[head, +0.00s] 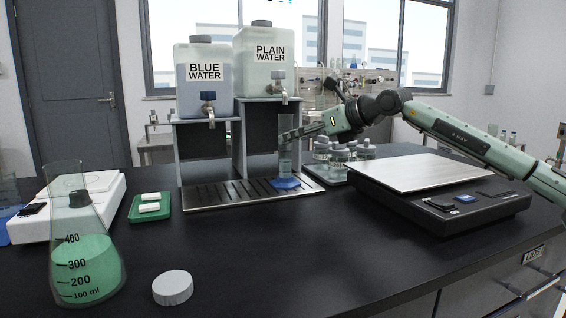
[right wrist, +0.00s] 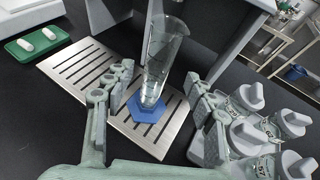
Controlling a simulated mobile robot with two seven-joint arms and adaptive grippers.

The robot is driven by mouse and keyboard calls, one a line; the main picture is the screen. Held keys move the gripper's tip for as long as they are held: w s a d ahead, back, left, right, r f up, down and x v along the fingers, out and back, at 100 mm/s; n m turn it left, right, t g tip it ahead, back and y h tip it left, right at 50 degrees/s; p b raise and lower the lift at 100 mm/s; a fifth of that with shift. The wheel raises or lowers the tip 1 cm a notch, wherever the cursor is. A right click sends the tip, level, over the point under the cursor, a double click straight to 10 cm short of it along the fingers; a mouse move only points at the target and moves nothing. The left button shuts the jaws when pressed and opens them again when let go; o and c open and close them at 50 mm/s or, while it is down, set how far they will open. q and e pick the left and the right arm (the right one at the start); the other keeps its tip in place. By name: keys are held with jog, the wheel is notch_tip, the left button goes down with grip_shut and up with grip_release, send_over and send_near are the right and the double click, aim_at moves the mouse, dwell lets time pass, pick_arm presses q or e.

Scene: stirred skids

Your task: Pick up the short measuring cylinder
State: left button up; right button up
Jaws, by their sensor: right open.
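The measuring cylinder (head: 286,160) is clear, with a blue hexagonal base (head: 286,183). It stands upright on the slotted metal drip tray (head: 230,197), in front of the plain water tank (head: 262,75). In the right wrist view the cylinder (right wrist: 160,65) stands in the gap between my fingers, with its blue foot (right wrist: 145,108) on the tray. My right gripper (head: 289,133) is open, one finger on each side of the cylinder; I see no clear contact. It also shows in the right wrist view (right wrist: 158,77). My left gripper is out of view.
Stoppered bottles (right wrist: 250,125) stand close to my right finger. A scale (head: 440,190) is at the right. The blue water tank (head: 203,85) is beside the plain one. A flask of green liquid (head: 85,262), a white disc (head: 172,288) and a green dish (head: 138,210) are at the left.

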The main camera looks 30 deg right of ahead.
aim_at(285, 151)
pick_arm(q)
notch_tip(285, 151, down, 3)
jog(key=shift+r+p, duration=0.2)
jog(key=shift+p, duration=0.2)
pick_arm(e)
jog(key=x, duration=0.4)
jog(key=shift+w+a+f, duration=0.2)
jog(key=shift+a+f, duration=0.05)
jog(key=shift+c, duration=0.2)
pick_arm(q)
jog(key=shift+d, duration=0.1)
pick_arm(e)
grip_shut()
